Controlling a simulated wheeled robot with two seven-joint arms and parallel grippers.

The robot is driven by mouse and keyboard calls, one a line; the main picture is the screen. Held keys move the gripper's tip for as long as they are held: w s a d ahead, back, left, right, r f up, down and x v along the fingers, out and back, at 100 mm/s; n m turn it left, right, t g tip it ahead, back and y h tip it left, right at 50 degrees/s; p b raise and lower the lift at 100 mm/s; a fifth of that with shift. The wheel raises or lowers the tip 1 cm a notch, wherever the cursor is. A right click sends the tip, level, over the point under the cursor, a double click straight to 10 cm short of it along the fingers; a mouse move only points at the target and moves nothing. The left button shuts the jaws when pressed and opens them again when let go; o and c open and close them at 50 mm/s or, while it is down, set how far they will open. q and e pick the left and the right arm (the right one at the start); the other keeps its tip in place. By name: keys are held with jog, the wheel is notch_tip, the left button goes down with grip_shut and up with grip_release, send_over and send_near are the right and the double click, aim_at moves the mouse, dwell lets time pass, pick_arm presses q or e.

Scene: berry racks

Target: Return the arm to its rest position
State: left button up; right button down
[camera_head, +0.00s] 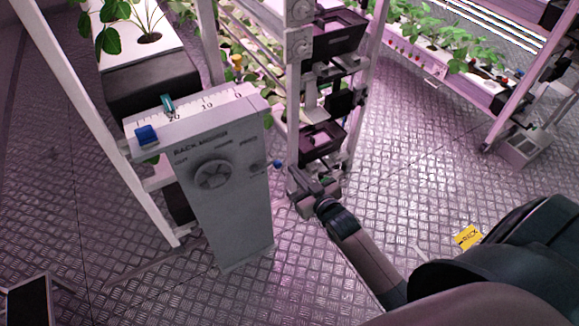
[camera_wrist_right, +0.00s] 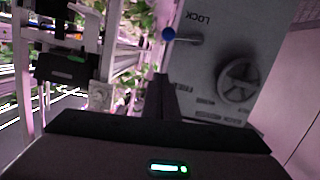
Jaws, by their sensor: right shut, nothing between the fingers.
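My right arm reaches in from the lower right of the head view. My right gripper (camera_head: 292,180) is shut and empty, just right of the grey rack mover panel (camera_head: 232,215). A small lever with a blue knob (camera_head: 277,163) sticks out of the panel's right side close to the fingertips; they look apart from it. In the right wrist view the shut fingers (camera_wrist_right: 163,85) point toward the panel, below the blue knob (camera_wrist_right: 169,34) and the word LOCK. A round handwheel (camera_head: 211,174) is on the panel's face. My left gripper is not in view.
Plant racks (camera_head: 300,90) with dark trays stand behind the panel. A scale with a blue block (camera_head: 147,135) and a teal pointer (camera_head: 168,104) tops it. Another plant rack (camera_head: 420,60) is at the back right. A yellow tag (camera_head: 467,237) lies right. Metal floor (camera_head: 430,160) is open.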

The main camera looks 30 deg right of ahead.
jog(key=shift+s+r, duration=0.15)
jog(key=shift+s, duration=0.55)
jog(key=s+a+f+g, duration=0.15)
jog(key=s+f, duration=0.35)
jog(key=f, duration=0.6)
jog(key=s+f+g, duration=0.3)
jog(key=s+f, duration=0.3)
jog(key=f, duration=0.4)
jog(key=s+a+f+g, duration=0.1)
jog(key=s+f+g, duration=0.3)
jog(key=f, duration=0.7)
jog(key=s+a+f+g, duration=0.1)
jog(key=s+f, duration=0.5)
jog(key=s, duration=0.6)
jog(key=s+f+g, duration=0.3)
jog(key=s+f, duration=0.3)
jog(key=s, duration=0.5)
jog(key=s+a+f+n+g, duration=0.1)
jog(key=s+f, duration=0.5)
jog(key=s, duration=0.6)
jog(key=shift+s+a+g, duration=0.3)
jog(key=shift+s+g, duration=0.05)
jog(key=shift+g, duration=0.4)
